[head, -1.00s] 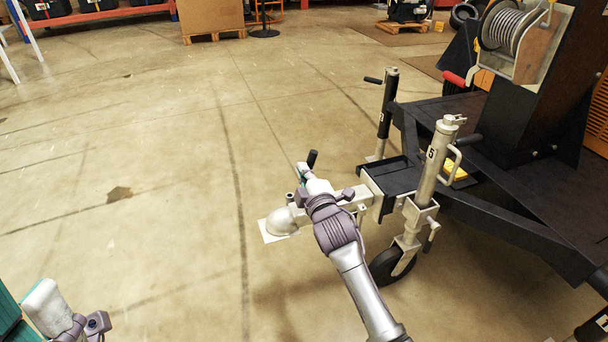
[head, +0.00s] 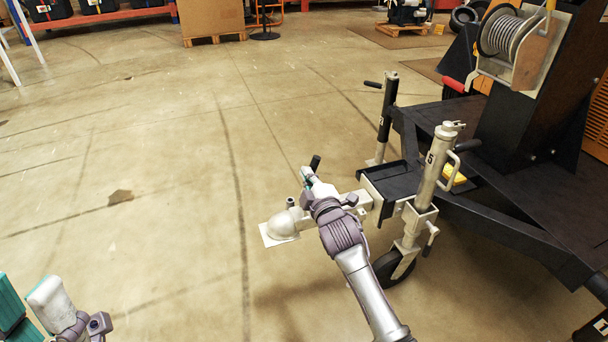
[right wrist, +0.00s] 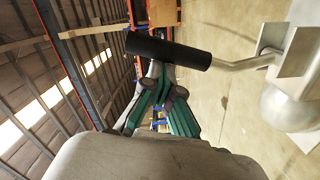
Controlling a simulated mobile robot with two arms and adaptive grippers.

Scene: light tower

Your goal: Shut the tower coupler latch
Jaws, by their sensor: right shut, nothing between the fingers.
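The tower's coupler (head: 280,225) is a pale metal dome at the end of the drawbar, low over a white patch on the floor. Its latch lever has a black grip (head: 315,162), which points upward in the head view. The grip (right wrist: 168,50) and its bent metal rod show in the right wrist view, with the rod running to the coupler (right wrist: 292,108). My right gripper (head: 307,178) is shut and empty, its teal fingers (right wrist: 160,95) close to the grip; contact is unclear. My left gripper (head: 12,305) is at the bottom left, cut by the frame edge, far from the coupler.
The tower's dark trailer frame (head: 500,205) fills the right side. A jack post marked 5 (head: 436,165) with a wheel (head: 390,267) stands right of the drawbar, and a second jack (head: 387,120) stands behind it. The floor (head: 150,150) left of the coupler is clear.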

